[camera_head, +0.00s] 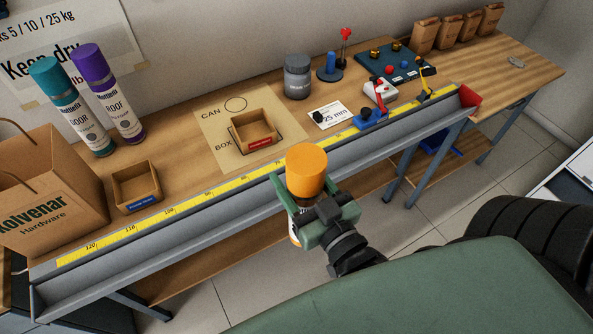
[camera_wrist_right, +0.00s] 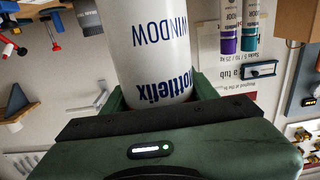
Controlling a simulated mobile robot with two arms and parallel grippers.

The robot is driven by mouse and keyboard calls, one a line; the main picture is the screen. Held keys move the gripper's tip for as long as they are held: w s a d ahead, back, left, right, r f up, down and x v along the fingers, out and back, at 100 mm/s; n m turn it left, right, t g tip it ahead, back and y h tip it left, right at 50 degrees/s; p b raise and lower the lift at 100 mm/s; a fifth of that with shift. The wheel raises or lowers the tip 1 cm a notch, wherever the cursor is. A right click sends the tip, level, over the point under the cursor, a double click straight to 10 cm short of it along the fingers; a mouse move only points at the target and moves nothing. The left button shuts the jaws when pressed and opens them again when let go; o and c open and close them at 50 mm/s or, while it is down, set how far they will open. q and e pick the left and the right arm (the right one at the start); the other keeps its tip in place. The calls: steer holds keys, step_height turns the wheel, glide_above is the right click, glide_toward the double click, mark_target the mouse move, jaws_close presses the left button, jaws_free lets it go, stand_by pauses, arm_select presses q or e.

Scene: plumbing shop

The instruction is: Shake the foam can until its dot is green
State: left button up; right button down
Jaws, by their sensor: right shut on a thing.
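The foam can is white with an orange cap (camera_head: 306,168). In the head view my right gripper (camera_head: 318,211) is shut around its body and holds it in front of the bench edge, cap up and slightly tilted. In the right wrist view the white can body (camera_wrist_right: 152,45) fills the top middle between the fingers, with "WINDOW" and a brand name in dark blue print. No dot on the can shows in either view; the side turned away is hidden. A paper mat (camera_head: 212,112) has an empty circle marked "CAN". My left gripper is not in view.
A small wooden box (camera_head: 253,132) sits on the mat's "BOX" area. Teal (camera_head: 72,105) and purple (camera_head: 107,95) cans, another wooden box (camera_head: 136,188) and a paper bag (camera_head: 50,185) stand left. A yellow ruler (camera_head: 200,193) runs along the bench's front. Air before the bench is clear.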

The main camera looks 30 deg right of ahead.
step_height(320, 180, down, 7)
step_height(320, 180, up, 7)
steer(key=shift+r, duration=0.15)
stand_by(1.2)
